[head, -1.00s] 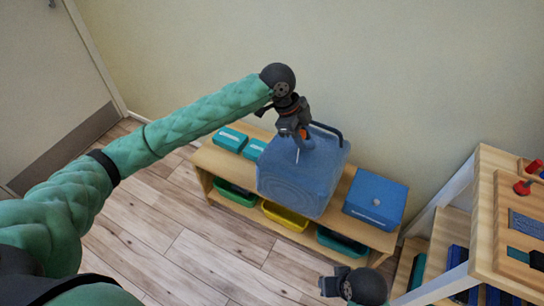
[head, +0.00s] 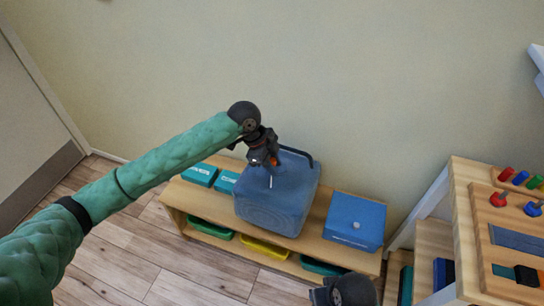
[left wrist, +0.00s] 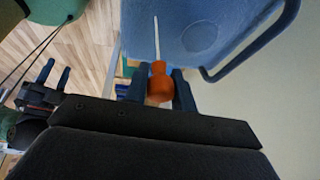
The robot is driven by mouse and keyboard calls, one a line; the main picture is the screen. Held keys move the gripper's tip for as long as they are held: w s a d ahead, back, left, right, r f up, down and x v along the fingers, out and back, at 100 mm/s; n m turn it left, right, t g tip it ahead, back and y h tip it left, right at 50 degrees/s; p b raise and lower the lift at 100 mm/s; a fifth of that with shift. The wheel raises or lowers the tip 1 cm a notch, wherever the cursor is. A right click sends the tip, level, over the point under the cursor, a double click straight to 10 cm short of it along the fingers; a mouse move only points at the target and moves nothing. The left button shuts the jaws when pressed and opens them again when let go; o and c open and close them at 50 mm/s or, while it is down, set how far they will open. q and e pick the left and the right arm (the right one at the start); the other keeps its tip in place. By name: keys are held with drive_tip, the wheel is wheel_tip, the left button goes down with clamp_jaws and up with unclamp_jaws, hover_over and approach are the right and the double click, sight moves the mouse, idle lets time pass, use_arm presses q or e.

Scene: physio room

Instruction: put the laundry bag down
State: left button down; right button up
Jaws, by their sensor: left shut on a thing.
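The laundry bag (head: 277,205) is a blue, boxy bag with a dark blue loop handle at its top, at the low wooden bench in the head view. My left gripper (head: 268,162) is above its top and shut on an orange toggle-like piece with a thin white cord that lies against the bag. In the left wrist view the orange piece (left wrist: 160,82) sits between the fingers, with the blue bag (left wrist: 195,30) behind it. I cannot tell whether the bag's base touches the bench. My right gripper (head: 320,295) is partly cut off at the bottom edge.
The bench (head: 312,247) also carries teal boxes (head: 200,175) at left and a blue box (head: 355,221) at right, close beside the bag. Green and yellow bins (head: 262,248) are on its lower shelf. A wooden table (head: 470,215) with coloured pegs stands at right. Floor at left is clear.

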sight(278, 184)
use_arm(q)
drive_tip(key=shift+f, duration=0.3)
drive_tip(key=shift+f+p, duration=0.3)
drive_tip(key=shift+f, duration=1.2)
drive_tip(key=shift+s+f, duration=0.1)
drive_tip(key=shift+f, duration=0.2)
use_arm(e)
drive_tip(key=shift+s+d+r, duration=0.1)
drive_tip(key=shift+d+r, duration=0.45)
drive_tip(key=shift+r, duration=0.35)
use_arm(q)
drive_tip(key=c, duration=1.2)
unclamp_jaws()
drive_tip(key=shift+f, duration=0.2)
drive_tip(key=shift+o, duration=0.2)
use_arm(e)
drive_tip(key=shift+s+a+f, duration=0.1)
drive_tip(key=shift+f, duration=0.2)
use_arm(q)
drive_tip(key=shift+r, duration=0.1)
